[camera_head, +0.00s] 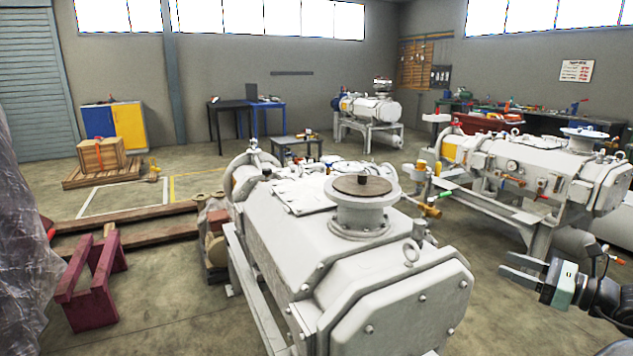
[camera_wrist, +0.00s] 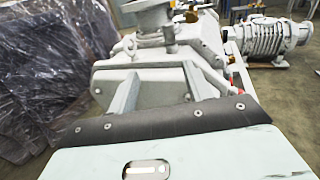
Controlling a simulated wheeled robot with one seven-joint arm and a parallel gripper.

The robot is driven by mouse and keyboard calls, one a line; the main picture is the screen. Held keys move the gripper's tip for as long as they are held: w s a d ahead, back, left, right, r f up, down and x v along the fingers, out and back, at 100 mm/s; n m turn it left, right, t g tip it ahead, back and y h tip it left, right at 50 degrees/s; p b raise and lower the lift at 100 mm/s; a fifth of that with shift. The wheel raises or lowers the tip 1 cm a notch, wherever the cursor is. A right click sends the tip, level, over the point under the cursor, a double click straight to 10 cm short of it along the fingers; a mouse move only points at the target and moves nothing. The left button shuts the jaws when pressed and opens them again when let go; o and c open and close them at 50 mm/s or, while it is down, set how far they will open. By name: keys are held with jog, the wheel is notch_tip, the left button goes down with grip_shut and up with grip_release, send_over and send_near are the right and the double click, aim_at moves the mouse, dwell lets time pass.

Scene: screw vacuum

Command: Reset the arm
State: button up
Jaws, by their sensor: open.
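My arm's dark links reach in from the right edge. A grey-white machine (camera_wrist: 165,80) shows beyond that plate.
A second white pump (camera_head: 530,170) stands on a frame behind my gripper. A third pump (camera_head: 370,108) is at the back. Plastic-wrapped goods (camera_head: 28,230) and a red stand (camera_head: 92,280) are at left. Open floor (camera_head: 160,300) lies between the stand and the near pump.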

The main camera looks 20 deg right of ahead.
jog(key=w+a+r+n+g+y+p, duration=0.1)
jog(key=a+r+n+g+y, duration=0.1)
jog(key=a+n+g, duration=0.9)
jog(key=w+a+r+n+g+y+p, duration=0.1)
jog(key=w+a+r+n+g+y, duration=0.3)
jog(key=a, duration=1.3)
jog(key=s+a+r+n+h+p, duration=0.1)
jog(key=s+a+n+h, duration=0.5)
jog(key=n, duration=0.6)
jog(key=s+a+r+n+g+h+p, duration=0.1)
jog(key=s+a+r+n+h, duration=0.2)
jog(key=s+a+n+h, duration=0.3)
jog(key=s+a+n, duration=0.5)
jog(key=a, duration=0.1)
jog(key=shift+a+n, duration=0.25)
jog(key=shift+n, duration=0.15)
jog(key=shift+s, duration=0.1)
